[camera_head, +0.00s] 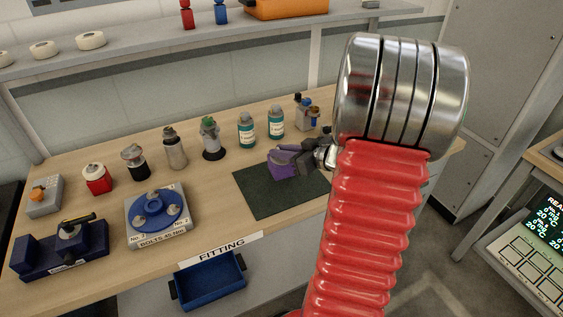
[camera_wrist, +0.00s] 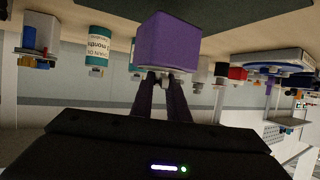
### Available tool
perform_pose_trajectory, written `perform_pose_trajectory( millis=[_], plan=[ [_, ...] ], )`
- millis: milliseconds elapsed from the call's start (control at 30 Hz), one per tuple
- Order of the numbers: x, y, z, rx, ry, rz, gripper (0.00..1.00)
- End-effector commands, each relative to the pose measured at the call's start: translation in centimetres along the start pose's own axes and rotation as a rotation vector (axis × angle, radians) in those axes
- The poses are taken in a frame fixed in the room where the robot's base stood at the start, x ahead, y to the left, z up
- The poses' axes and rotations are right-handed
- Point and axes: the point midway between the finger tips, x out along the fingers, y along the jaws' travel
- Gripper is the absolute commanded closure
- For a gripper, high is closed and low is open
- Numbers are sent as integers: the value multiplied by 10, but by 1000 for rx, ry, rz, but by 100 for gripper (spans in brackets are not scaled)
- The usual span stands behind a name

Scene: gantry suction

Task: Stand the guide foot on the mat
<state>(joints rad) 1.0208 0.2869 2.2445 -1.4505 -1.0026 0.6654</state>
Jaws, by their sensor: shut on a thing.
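The guide foot appears to be the purple block (camera_head: 283,165), which also shows in the wrist view (camera_wrist: 168,40). My gripper (camera_head: 300,156) is shut on it from the right in the head view. In the wrist view my two dark fingers (camera_wrist: 165,80) meet at a small grey part on the block. The dark green mat (camera_head: 262,197) lies on the bench, and the block is over its back part. I cannot tell whether the block touches the mat. My fingers hide part of the block.
Bottles (camera_head: 246,130) and fittings stand in a row behind the mat. A blue flange on a grey plate (camera_head: 160,240) is to its left, with a blue vise-like fixture (camera_head: 62,252) further left. A blue tray (camera_head: 210,280) hangs at the front. The mat's front is bare.

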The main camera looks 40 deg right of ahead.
Motion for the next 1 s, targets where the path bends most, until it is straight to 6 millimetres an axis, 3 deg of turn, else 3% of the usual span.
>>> perform_pose_trajectory(
  millis=[333, 700, 1000],
  plan=[
    [0, 1, 1, -1, 2, 1, 100],
    [13, 1, 32, 1, 2, 2, 100],
    [14, 1, 34, -2, 2, 3, 100]
  ],
)
